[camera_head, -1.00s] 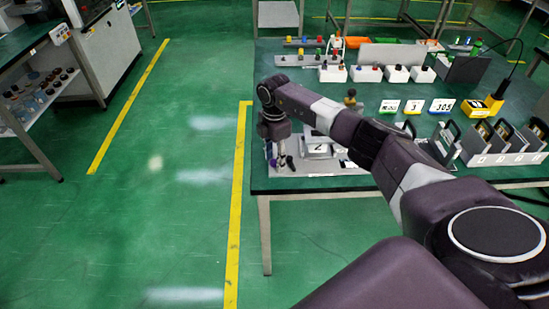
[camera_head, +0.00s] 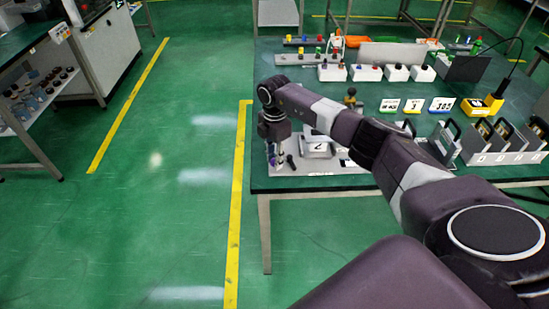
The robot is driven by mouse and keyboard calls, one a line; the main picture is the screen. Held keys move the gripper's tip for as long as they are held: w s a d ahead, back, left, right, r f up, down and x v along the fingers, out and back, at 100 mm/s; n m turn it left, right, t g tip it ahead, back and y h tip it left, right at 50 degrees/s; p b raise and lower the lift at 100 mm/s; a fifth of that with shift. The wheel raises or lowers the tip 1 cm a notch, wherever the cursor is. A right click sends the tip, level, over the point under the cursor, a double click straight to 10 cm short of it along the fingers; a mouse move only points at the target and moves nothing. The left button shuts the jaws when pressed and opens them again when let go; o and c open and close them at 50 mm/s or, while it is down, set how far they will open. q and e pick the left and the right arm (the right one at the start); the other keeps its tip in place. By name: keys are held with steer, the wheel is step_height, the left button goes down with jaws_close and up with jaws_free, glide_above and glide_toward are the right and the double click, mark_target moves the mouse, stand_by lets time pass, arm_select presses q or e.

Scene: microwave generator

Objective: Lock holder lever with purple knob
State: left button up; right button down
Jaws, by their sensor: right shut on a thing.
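My right arm reaches across the green table to its near left corner. My right gripper (camera_head: 278,153) points down there, small in the picture, at a grey base plate (camera_head: 330,169) that carries several small fittings. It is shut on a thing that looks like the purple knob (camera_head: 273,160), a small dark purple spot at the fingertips. The lever under the knob is too small to make out, so its angle cannot be told. A dark-headed part (camera_head: 290,160) stands just right of the gripper. My left gripper is not in view.
Number cards (camera_head: 412,106), a yellow device (camera_head: 476,107) and grey modules with handles (camera_head: 500,140) stand right. The floor left of the table is clear.

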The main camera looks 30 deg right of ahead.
mark_target(286, 173)
steer(key=s+n, duration=0.1)
steer(key=n, duration=0.1)
steer(key=shift+r+n+p, duration=0.1)
steer(key=shift+n+p, duration=0.2)
steer(key=s+n, duration=0.1)
steer(key=n, duration=0.2)
steer(key=shift+s, duration=0.35)
steer(key=n, duration=0.2)
steer(key=s+n, duration=0.1)
steer(key=shift+s+d+n, duration=0.2)
steer(key=shift+d+n, duration=0.15)
steer(key=shift+n, duration=0.05)
steer(key=shift+s+d+n+b, duration=0.3)
steer(key=shift+s+n+b, duration=0.1)
steer(key=shift+n, duration=0.6)
steer(key=c, duration=1.7)
jaws_free()
steer(key=shift+o, duration=0.2)
